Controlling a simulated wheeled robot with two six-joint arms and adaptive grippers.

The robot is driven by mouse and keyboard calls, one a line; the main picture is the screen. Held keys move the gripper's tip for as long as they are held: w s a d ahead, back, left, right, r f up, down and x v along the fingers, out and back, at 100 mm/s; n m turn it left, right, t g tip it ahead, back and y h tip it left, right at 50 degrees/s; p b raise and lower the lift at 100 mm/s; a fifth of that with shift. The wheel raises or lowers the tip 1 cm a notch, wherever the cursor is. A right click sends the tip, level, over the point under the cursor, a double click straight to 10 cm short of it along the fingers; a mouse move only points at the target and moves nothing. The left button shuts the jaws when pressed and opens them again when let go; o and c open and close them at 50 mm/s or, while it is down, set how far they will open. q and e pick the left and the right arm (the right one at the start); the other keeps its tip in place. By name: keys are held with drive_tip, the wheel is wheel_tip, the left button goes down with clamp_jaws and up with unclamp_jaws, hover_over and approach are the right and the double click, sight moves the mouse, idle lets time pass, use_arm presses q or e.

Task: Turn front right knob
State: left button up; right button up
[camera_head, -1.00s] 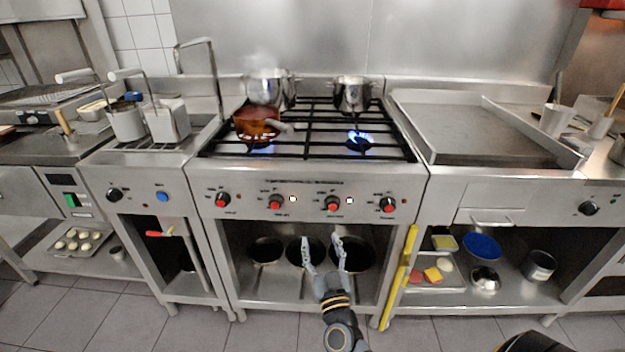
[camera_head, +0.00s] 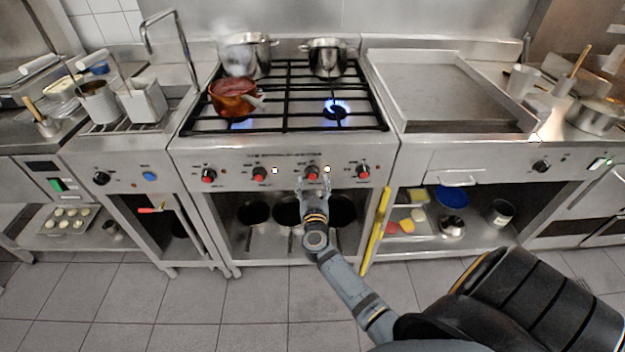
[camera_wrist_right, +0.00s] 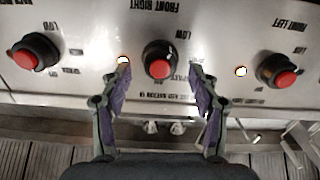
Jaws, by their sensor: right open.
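The front right knob (camera_head: 312,173) is black with a red cap, third from the left on the stove's front panel (camera_head: 225,150). In the right wrist view the same knob (camera_wrist_right: 160,62) sits near the middle under an upside-down "FRONT RIGHT" label. My right gripper (camera_head: 313,183) is open, its fingertips just before the panel at this knob. In the wrist view the two fingers (camera_wrist_right: 153,90) lie apart on either side of and slightly below the knob, with no visible grip on it. My left gripper is not in view.
Other knobs flank it: one (camera_head: 259,174) to the left, one (camera_head: 362,172) to the right. A blue flame (camera_head: 335,107) burns at the front right burner. A yellow bar (camera_head: 375,230) stands right of the open shelf.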

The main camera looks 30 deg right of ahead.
drive_tip(key=shift+x, duration=1.1)
drive_tip(key=c, duration=1.2)
